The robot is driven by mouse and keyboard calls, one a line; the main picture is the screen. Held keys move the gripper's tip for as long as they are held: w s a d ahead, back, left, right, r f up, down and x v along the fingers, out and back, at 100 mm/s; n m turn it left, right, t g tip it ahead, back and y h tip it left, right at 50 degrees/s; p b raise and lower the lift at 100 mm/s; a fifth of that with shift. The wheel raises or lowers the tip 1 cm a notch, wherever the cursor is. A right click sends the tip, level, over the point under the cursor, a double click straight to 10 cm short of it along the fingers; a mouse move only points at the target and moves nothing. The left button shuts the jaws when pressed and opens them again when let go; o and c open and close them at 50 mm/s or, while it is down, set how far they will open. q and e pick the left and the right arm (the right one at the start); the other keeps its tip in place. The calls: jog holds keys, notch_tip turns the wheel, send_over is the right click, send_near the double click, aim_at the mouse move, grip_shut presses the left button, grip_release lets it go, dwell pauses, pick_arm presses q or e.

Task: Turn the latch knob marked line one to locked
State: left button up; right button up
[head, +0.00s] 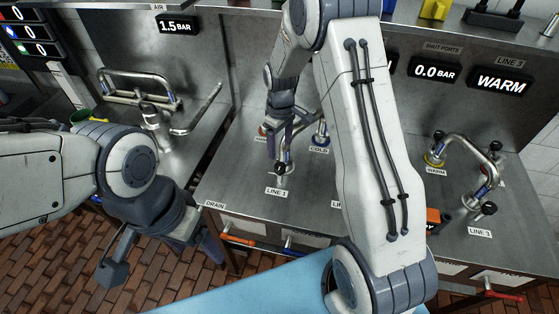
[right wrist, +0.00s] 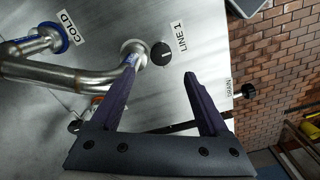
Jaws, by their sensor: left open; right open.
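The line one latch knob (head: 281,169) is a black round knob on a steel pipe fitting, just above the LINE 1 label (head: 277,191) on the steel counter. In the right wrist view the knob (right wrist: 161,53) shows a small white mark and sits beside its label (right wrist: 181,37). My right gripper (head: 281,152) is open above the fitting. In the right wrist view its two dark fingers (right wrist: 160,76) are spread, with the knob just beyond the gap between their tips; I see no contact. My left gripper (head: 163,262) is open and empty off the counter's front left, above the brick floor.
Bent pipes with blue COLD collars (right wrist: 52,38) stand close to the knob. Another pipe set with black knobs stands at LINE 3 (head: 480,232) on the right. Levers, one with an orange handle (head: 250,241), line the counter's front edge.

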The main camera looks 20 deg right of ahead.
aim_at(280, 166)
notch_tip(280, 166, down, 9)
jog(key=shift+r+p, duration=0.2)
jog(key=shift+p, duration=0.95)
grip_shut()
